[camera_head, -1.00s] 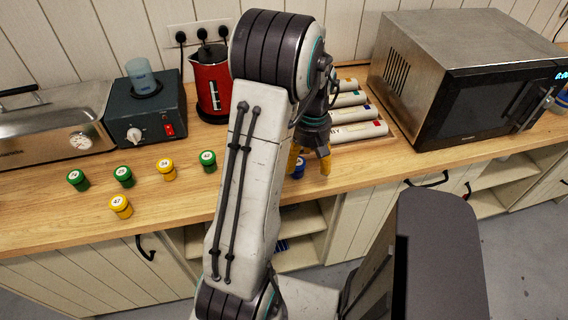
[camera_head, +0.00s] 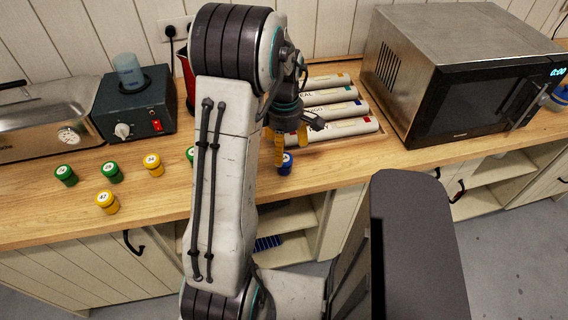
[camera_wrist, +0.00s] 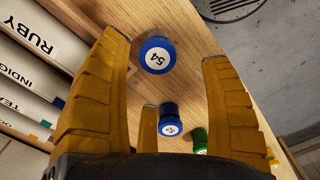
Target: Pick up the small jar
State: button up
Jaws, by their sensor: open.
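A small blue jar (camera_head: 286,169) with a white numbered lid stands on the wooden counter beside my gripper's fingers. In the wrist view, the blue jar marked 54 (camera_wrist: 157,54) lies between the tips of the open yellow fingers, with no finger visibly touching it. My gripper (camera_head: 291,150) is open and empty, low over the counter's front part; it also shows in the wrist view (camera_wrist: 168,80). A second blue jar (camera_wrist: 170,118) and a green jar (camera_wrist: 200,141) show farther down between the fingers. My arm hides part of the counter in the head view.
Green jars (camera_head: 65,176) and yellow jars (camera_head: 107,203) stand on the left counter. Labelled rolls (camera_head: 345,127) lie in a tray behind my gripper. A microwave (camera_head: 455,80) is at right, a dark device (camera_head: 135,110) at left. The counter's front edge is close.

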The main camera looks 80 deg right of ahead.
aim_at(284, 158)
jog(key=shift+f+n, duration=0.15)
jog(key=shift+n, duration=0.25)
jog(key=shift+f, duration=0.3)
jog(key=shift+d+f+p, duration=0.15)
jog(key=shift+f+p, duration=0.75)
jog(key=shift+f, duration=2.3)
jog(key=shift+c, duration=0.5)
jog(key=c, duration=1.2)
